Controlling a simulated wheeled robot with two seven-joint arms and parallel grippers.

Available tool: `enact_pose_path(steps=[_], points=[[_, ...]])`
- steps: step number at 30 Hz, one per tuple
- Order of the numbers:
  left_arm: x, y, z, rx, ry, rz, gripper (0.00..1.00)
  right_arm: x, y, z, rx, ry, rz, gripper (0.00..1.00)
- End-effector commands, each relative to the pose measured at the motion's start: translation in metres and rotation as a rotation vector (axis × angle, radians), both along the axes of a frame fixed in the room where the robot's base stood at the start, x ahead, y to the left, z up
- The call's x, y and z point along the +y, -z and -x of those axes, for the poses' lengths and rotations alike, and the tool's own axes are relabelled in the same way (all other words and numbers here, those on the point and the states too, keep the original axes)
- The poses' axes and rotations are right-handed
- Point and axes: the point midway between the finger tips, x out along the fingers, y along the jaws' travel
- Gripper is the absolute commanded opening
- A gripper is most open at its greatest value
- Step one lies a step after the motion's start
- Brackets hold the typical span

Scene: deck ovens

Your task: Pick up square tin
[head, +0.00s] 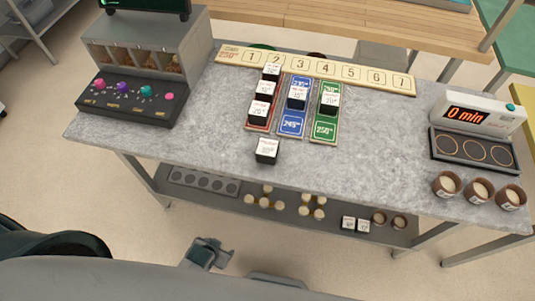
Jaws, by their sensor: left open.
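A square tin (266,151), dark with a white labelled top, stands alone near the front edge of the grey table, left of the middle. More square tins stand on coloured cards behind it: several on the red card (264,113), one on the blue card (297,97) and one on the green card (330,100). My left gripper (212,250) is open and empty, low in front of the table, apart from every tin. My right gripper is out of view.
The grey table (375,160) has a numbered strip (315,66) at the back. A dispenser with coloured knobs (130,95) stands left. A timer reading "0 min" (468,115) and round cups (479,190) stand right. A lower shelf (230,197) holds small items.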

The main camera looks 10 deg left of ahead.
Motion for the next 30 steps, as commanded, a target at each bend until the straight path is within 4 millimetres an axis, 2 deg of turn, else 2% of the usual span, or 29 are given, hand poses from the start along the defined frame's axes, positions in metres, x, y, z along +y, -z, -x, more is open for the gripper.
enact_pose_path(steps=[1, 6, 9, 12, 15, 19, 23, 30], points=[[0.002, 0.032, 0.019, 0.031, -0.003, 0.002, 0.65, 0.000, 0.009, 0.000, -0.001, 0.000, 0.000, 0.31], [0.008, 0.107, 0.082, 0.111, -0.017, 0.012, 0.65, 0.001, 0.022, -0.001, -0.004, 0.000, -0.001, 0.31], [0.013, 0.142, 0.122, 0.154, -0.028, 0.015, 0.65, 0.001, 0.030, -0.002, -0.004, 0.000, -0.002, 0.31], [0.017, 0.168, 0.159, 0.193, -0.040, 0.017, 0.65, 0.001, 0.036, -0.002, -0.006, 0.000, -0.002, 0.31], [0.021, 0.184, 0.189, 0.222, -0.049, 0.019, 0.65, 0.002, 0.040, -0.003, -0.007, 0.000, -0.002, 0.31], [0.024, 0.195, 0.213, 0.243, -0.056, 0.019, 0.65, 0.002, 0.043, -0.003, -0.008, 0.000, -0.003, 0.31], [0.026, 0.199, 0.223, 0.252, -0.058, 0.019, 0.65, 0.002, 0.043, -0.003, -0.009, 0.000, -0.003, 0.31], [0.026, 0.198, 0.224, 0.252, -0.058, 0.019, 0.65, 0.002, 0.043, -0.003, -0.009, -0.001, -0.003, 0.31]])
